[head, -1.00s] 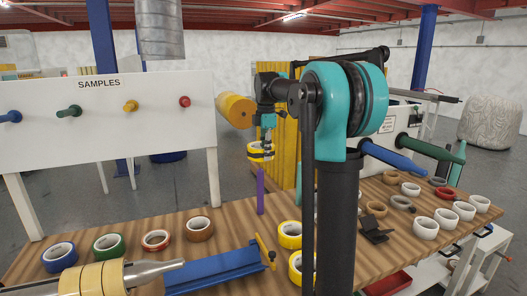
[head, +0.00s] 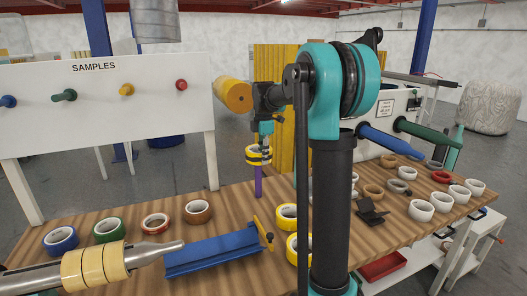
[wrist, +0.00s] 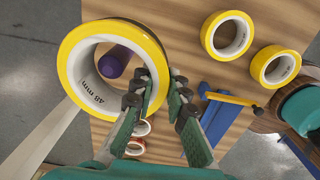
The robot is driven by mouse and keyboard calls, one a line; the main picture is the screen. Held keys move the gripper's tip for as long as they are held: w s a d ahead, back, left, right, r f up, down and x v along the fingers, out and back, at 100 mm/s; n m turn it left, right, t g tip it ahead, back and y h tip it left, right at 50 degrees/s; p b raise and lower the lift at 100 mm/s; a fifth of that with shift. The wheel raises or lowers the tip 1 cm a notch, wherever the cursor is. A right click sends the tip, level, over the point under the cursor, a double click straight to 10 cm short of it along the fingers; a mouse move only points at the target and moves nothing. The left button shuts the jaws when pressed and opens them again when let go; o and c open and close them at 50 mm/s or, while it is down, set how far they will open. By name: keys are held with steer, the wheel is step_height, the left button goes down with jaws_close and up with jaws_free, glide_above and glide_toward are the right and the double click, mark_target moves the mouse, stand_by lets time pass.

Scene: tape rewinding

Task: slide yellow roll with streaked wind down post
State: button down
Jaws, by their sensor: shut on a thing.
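The yellow roll with dark streaks on its side (head: 258,150) is held level at the top of the purple post (head: 258,183). In the wrist view the yellow roll (wrist: 72,50) is large, with a white core marked 48 mm. The rounded top of the purple post (wrist: 114,62) shows through its hole, off-centre towards my gripper. My gripper (wrist: 158,88) is shut on the roll's near wall, one finger inside the hole and one outside. I cannot tell whether the post's tip is inside the core or just below it.
Two other yellow rolls (head: 287,216) (wrist: 275,66) lie on the wooden bench (head: 225,225). A blue trough (head: 212,254) with a yellow handle stands near the post. Blue, green, red and brown rolls lie to the left, below the samples board (head: 100,110). Several pale rolls lie at right.

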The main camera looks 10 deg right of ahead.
step_height(320, 180, down, 6)
stand_by(0.6)
steer(key=shift+f, duration=0.1)
steer(key=c, duration=1.4)
jaws_free()
steer(key=shift+c, duration=0.2)
step_height(320, 180, up, 12)
steer(key=shift+s+r, duration=0.1)
